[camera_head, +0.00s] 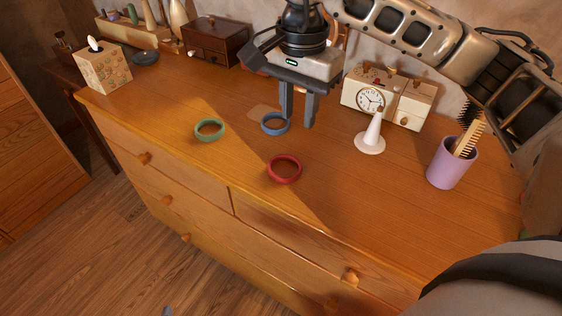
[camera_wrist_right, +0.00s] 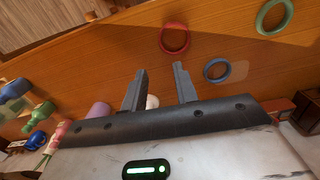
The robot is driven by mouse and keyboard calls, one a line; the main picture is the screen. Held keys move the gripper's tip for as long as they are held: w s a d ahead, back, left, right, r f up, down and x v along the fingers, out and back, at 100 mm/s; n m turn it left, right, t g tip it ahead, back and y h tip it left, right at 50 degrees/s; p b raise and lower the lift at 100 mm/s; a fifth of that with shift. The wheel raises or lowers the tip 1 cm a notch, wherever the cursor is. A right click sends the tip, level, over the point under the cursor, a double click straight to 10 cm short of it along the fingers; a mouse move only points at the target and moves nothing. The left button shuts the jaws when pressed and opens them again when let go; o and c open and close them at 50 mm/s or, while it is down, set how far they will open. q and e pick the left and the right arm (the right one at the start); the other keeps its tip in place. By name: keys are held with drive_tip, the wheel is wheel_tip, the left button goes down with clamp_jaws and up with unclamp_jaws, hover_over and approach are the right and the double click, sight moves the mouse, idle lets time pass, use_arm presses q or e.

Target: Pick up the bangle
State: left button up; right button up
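Three bangles lie flat on the wooden dresser top: a green bangle (camera_head: 197,134), a blue bangle (camera_head: 266,130) and a red bangle (camera_head: 271,176). In the right wrist view the red bangle (camera_wrist_right: 163,44), blue bangle (camera_wrist_right: 207,75) and green bangle (camera_wrist_right: 262,20) lie beyond the fingers. My right gripper (camera_head: 298,118) hangs above the dresser, its left finger partly overlapping the blue bangle in the head view. Its two fingers stand apart with nothing between them, as the right wrist view (camera_wrist_right: 160,70) shows. My left gripper is not in view.
A white cone stand (camera_head: 370,143) and a clock box (camera_head: 372,98) stand right of the gripper. A purple cup (camera_head: 448,168) holds a comb and brush. A tissue box (camera_head: 104,70) and a dark drawer box (camera_head: 215,42) stand at the back left. The dresser's front strip is clear.

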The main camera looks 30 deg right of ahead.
hover_over(298, 173)
drive_tip(key=f, duration=1)
drive_tip(key=shift+s+a, duration=0.15)
drive_tip(key=shift+a, duration=0.25)
drive_tip(key=shift+w+d+f+p, duration=0.1)
drive_tip(key=shift+d+f+p, duration=0.1)
drive_tip(key=shift+f, duration=0.7)
drive_tip(key=shift+w+d+f+p, duration=0.1)
drive_tip(key=shift+f+p, duration=0.05)
drive_tip(key=shift+f, duration=0.7)
drive_tip(key=shift+d+f+p, duration=0.1)
drive_tip(key=shift+f+p, duration=0.1)
drive_tip(key=shift+f, duration=0.7)
clamp_jaws()
